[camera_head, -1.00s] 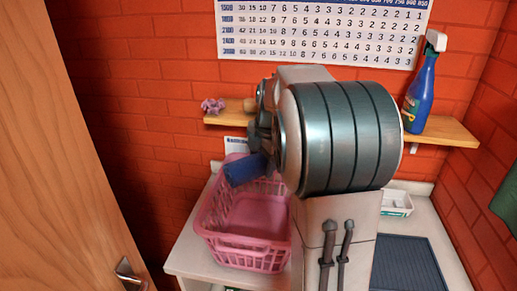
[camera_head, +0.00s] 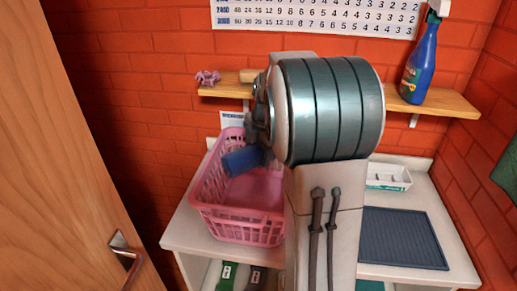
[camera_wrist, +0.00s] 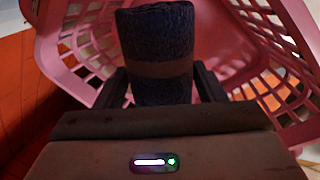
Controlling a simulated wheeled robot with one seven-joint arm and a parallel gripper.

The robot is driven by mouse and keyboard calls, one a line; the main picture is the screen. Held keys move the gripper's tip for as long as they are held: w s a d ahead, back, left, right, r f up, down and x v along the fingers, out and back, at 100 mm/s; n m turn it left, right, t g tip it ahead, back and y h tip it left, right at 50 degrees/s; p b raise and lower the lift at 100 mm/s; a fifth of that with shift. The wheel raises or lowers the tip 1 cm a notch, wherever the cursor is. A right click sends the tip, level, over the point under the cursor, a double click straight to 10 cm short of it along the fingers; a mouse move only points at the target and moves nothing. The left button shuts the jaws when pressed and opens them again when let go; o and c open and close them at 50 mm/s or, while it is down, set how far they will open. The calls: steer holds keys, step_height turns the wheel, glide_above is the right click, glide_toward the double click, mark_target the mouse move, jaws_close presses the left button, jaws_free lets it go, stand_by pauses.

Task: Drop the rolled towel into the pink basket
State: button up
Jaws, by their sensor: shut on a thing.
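The rolled towel (camera_head: 243,160) is blue, and in the wrist view the towel (camera_wrist: 155,35) looks dark with a brown band around it. My gripper (camera_wrist: 160,85) is shut on the towel, with one dark finger on each side of it. In the head view my gripper (camera_head: 262,150) is partly hidden by my arm. The pink basket (camera_head: 238,226) stands on the white counter, with lattice walls and an open top. The towel shows over the basket's opening. The basket (camera_wrist: 75,70) surrounds the towel in the wrist view. I cannot tell the towel's exact height above the basket floor.
A wooden shelf (camera_head: 440,100) on the brick wall holds a blue spray bottle (camera_head: 420,62) and a small purple figure (camera_head: 208,78). A white tray (camera_head: 388,178) and a dark ribbed mat (camera_head: 403,238) lie on the right of the counter. A wooden door (camera_head: 70,170) stands at left.

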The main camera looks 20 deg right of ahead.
steer(key=o, duration=1.1)
steer(key=b+v, duration=0.1)
steer(key=v, duration=1.2)
steer(key=shift+r, duration=0.4)
steer(key=shift+s+d+f, duration=0.1)
steer(key=shift+s, duration=0.05)
